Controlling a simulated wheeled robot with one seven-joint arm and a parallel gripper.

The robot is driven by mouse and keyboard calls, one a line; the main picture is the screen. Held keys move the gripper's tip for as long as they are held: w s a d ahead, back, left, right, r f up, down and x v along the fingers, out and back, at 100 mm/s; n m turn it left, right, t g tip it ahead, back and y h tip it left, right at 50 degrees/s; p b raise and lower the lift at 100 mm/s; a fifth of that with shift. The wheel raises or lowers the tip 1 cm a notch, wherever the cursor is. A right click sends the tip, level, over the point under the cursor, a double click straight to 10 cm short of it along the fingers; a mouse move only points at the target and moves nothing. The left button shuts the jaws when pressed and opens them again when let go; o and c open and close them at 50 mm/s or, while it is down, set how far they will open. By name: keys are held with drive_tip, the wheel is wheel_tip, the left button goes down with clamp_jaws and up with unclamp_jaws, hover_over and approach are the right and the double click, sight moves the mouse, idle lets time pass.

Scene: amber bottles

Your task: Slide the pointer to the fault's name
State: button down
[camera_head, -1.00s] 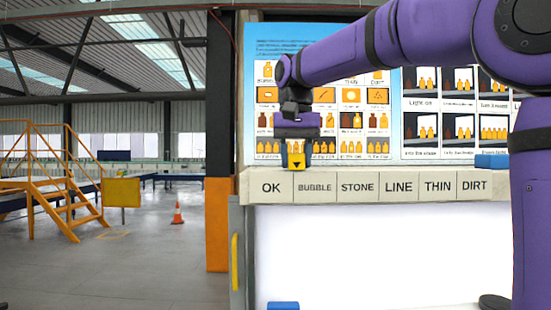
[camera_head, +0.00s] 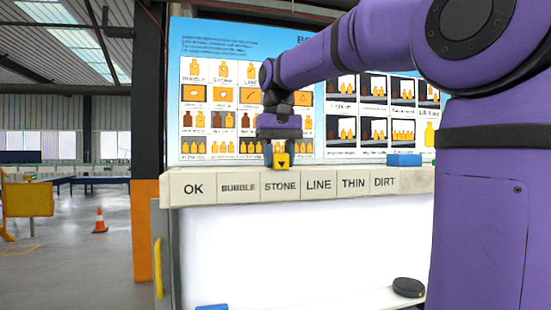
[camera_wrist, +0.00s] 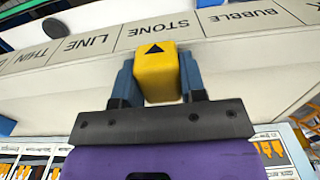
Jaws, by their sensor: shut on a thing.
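The yellow pointer (camera_head: 281,159) with a dark triangle stands on the ledge above the label strip (camera_head: 300,186). The strip reads OK, BUBBLE, STONE, LINE, THIN, DIRT. In the head view the pointer is above STONE (camera_head: 280,186). My gripper (camera_head: 281,149) is shut on the pointer from above. The wrist view shows the pointer (camera_wrist: 156,72) between the two blue fingers, its triangle pointing at STONE (camera_wrist: 162,30).
A blue block (camera_head: 404,160) sits on the ledge at the right. A poster of bottle pictures (camera_head: 215,85) stands behind the ledge. A dark round object (camera_head: 408,287) lies below on the white surface. The ledge beside the pointer is clear.

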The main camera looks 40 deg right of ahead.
drive_tip(key=c, duration=0.7)
unclamp_jaws()
wheel_tip(320, 180, up, 11)
drive_tip(key=shift+f, duration=0.1)
drive_tip(key=shift+s, duration=0.1)
